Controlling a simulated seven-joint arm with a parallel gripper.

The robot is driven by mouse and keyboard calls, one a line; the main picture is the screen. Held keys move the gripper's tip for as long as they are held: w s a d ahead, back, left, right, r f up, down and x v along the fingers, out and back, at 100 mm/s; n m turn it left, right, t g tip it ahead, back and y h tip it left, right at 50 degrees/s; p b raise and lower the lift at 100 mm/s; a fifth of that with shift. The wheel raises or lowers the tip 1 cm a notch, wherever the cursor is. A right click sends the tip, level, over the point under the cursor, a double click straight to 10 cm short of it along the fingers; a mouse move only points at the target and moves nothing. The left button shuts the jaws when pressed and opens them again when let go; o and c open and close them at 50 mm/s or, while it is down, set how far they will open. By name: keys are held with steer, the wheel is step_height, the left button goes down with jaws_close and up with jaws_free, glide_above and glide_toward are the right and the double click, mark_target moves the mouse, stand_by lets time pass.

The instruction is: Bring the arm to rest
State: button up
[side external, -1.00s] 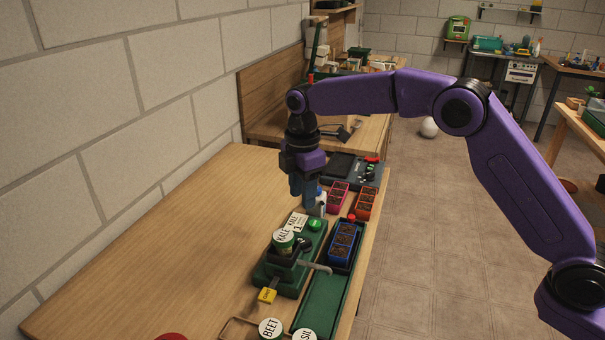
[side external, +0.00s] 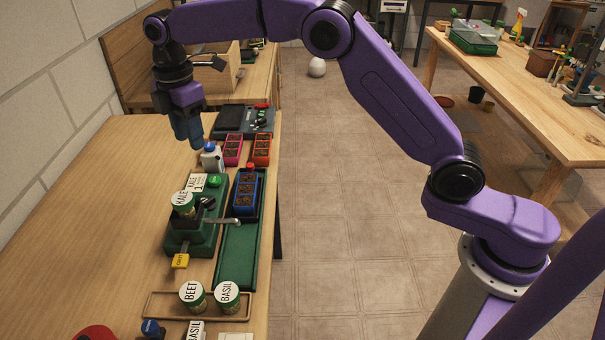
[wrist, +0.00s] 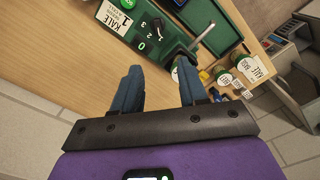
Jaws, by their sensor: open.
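My gripper (side external: 190,143) is up above the table's far part, pointing down, beside the white bottle (side external: 211,158) and short of touching anything that I can see. In the wrist view its two blue fingers (wrist: 161,68) stand well apart with nothing between them. The green seeder (side external: 195,240), with a KALE can (side external: 183,205) on it, stands nearer the camera. The seeder's dial with numbers (wrist: 145,38) also shows in the wrist view. A blue seedling tray (side external: 246,190) sits in the green channel (side external: 238,255) to its right.
Pink (side external: 232,149) and orange (side external: 262,150) trays stand at the table's right edge, before a dark device (side external: 232,120). BEET (side external: 192,295) and BASIL (side external: 227,296) cans stand in a wooden holder at the front. The table's left (side external: 90,220) is clear.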

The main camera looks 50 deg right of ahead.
steer(key=s+d+r+m, duration=0.1)
steer(key=s+d+m, duration=0.15)
steer(key=s, duration=0.75)
steer(key=s+d+r+m, duration=0.1)
steer(key=s+d, duration=0.3)
steer(key=s, duration=0.6)
steer(key=s+d+f+m, duration=0.1)
steer(key=s+d+f, duration=0.1)
steer(key=s+d, duration=0.5)
steer(key=s+d+f+m, duration=0.2)
steer(key=s+d, duration=0.5)
steer(key=s, duration=0.5)
steer(key=shift+s+f, duration=0.35)
steer(key=shift+f, duration=0.4)
